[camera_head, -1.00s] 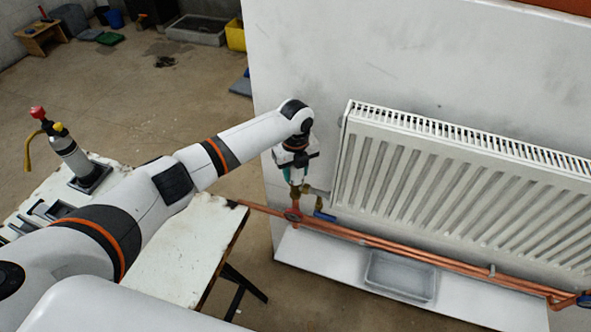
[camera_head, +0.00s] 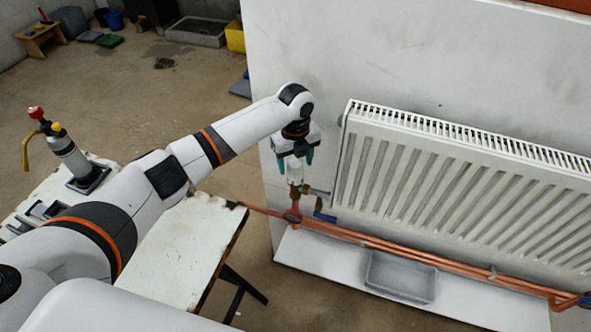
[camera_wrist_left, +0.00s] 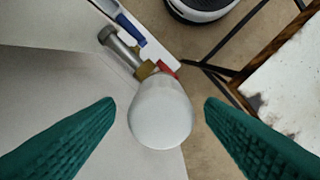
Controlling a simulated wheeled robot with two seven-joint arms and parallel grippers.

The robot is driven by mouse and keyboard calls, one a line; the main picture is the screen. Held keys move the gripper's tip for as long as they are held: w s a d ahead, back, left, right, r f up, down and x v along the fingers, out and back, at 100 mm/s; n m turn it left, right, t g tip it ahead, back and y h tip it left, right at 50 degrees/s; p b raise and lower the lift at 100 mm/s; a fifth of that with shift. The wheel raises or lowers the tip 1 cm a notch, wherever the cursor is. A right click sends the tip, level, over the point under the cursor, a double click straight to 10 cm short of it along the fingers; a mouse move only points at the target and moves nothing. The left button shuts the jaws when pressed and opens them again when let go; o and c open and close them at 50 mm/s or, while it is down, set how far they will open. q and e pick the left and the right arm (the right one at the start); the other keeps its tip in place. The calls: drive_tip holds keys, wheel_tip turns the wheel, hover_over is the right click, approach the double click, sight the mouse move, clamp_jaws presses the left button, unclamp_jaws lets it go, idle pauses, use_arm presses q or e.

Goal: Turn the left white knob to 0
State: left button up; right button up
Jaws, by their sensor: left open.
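The left white knob (camera_head: 295,173) stands upright on the brass valve (camera_head: 295,190) at the radiator's left lower corner. In the left wrist view the knob (camera_wrist_left: 161,112) is a round white cap centred between two green fingers, apart from both. My left gripper (camera_head: 295,160) points down just above the knob and is open and empty. In the left wrist view its fingers (camera_wrist_left: 158,112) stand wide on either side. No scale marks on the knob can be read. My right gripper is not in view.
The white radiator (camera_head: 450,190) is on the wall right of the knob. A blue lever (camera_head: 323,213) and copper pipes (camera_head: 400,252) lie below, above a ledge with a grey tray (camera_head: 400,277). A worn white table (camera_head: 180,255) stands to the left.

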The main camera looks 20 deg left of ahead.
sight(296, 162)
use_arm(q)
wheel_tip(296, 162, up, 8)
drive_tip(key=shift+r+b, duration=0.1)
drive_tip(key=shift+b, duration=0.65)
